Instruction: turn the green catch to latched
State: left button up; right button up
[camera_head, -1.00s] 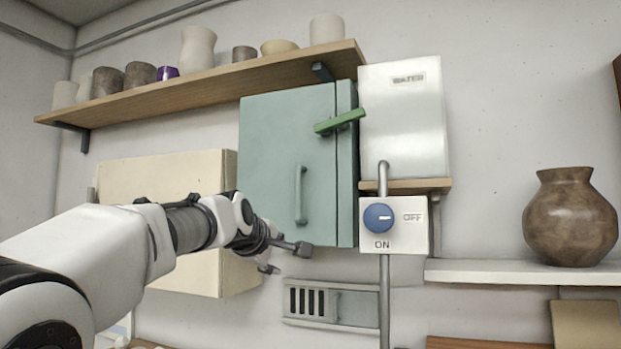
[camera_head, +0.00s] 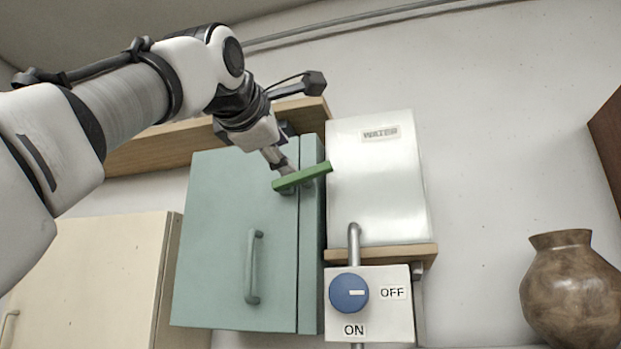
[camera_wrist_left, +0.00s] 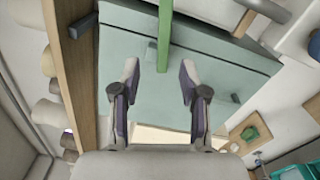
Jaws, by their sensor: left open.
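The green catch (camera_head: 308,175) is a bar at the top right of the teal cabinet (camera_head: 215,240), across the seam at the door's edge. It is tilted, its right end higher. My left gripper (camera_head: 284,172) is at the catch's left end, its fingers partly hidden by each other. In the left wrist view the gripper (camera_wrist_left: 158,72) is open, and the near end of the catch (camera_wrist_left: 164,35) lies between the two fingertips, with a gap on each side. The cabinet door looks closed. My right gripper is not in view.
A white WATER box (camera_head: 375,190) stands right of the cabinet, above a switch plate with a blue knob (camera_head: 349,293). A wooden shelf (camera_head: 150,150) runs behind my left arm; the left wrist view shows pots along it. A brown vase (camera_head: 572,290) stands far right.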

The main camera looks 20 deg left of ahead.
aim_at(300, 174)
pick_arm(q)
jog(key=w+p, duration=0.1)
jog(key=w, duration=0.1)
jog(key=w+p, duration=0.2)
jog(key=w, duration=0.1)
jog(key=w+p, duration=0.2)
jog(key=w, duration=0.1)
jog(key=shift+w+d, duration=0.2)
jog(key=shift+d, duration=0.1)
jog(key=shift+w+f, duration=0.15)
jog(key=shift+w, duration=0.1)
jog(key=shift+s+a, duration=0.1)
jog(key=shift+s, duration=0.6)
jog(key=shift+w, duration=0.2)
grip_shut()
